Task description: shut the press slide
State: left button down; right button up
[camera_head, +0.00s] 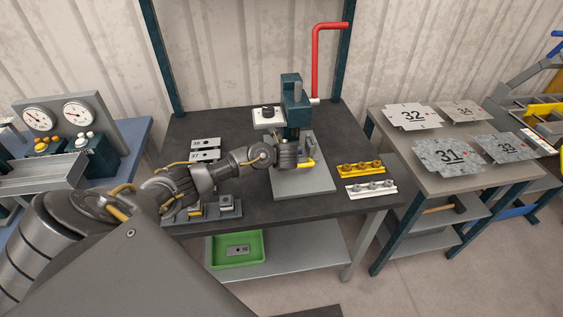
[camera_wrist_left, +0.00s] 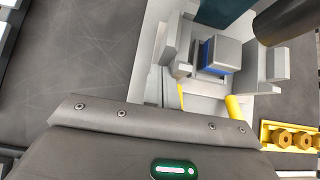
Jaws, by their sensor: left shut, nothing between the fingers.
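The press (camera_head: 293,95) stands on the dark bench, with a teal column, a red lever (camera_head: 316,60) and a light grey base plate (camera_head: 305,182). A yellow bar (camera_head: 304,163), perhaps the slide's handle, shows low at the press. My left gripper (camera_head: 287,156) is shut and empty, in front of the press and beside this bar; contact cannot be told. The left wrist view shows a grey block with a blue side (camera_wrist_left: 218,55) between grey guides, and the yellow bar (camera_wrist_left: 235,107) near my gripper's housing. The right gripper is not in view.
A yellow rack (camera_head: 361,170) and a white rack (camera_head: 371,188) lie right of the press. Metal fixtures (camera_head: 205,148) lie to its left. A green tray (camera_head: 237,249) is on the lower shelf. Numbered plates (camera_head: 450,153) lie on the right table; gauges (camera_head: 57,115) stand at left.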

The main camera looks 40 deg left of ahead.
pick_arm(q)
jog(key=s+d+p, duration=0.1)
jog(key=s+d, duration=0.1)
jog(key=d, duration=0.1)
jog(key=shift+s+r, duration=0.1)
jog(key=shift+s, duration=0.2)
jog(key=v, duration=0.9)
jog(key=shift+s+p, duration=0.3)
jog(key=shift+w, duration=0.1)
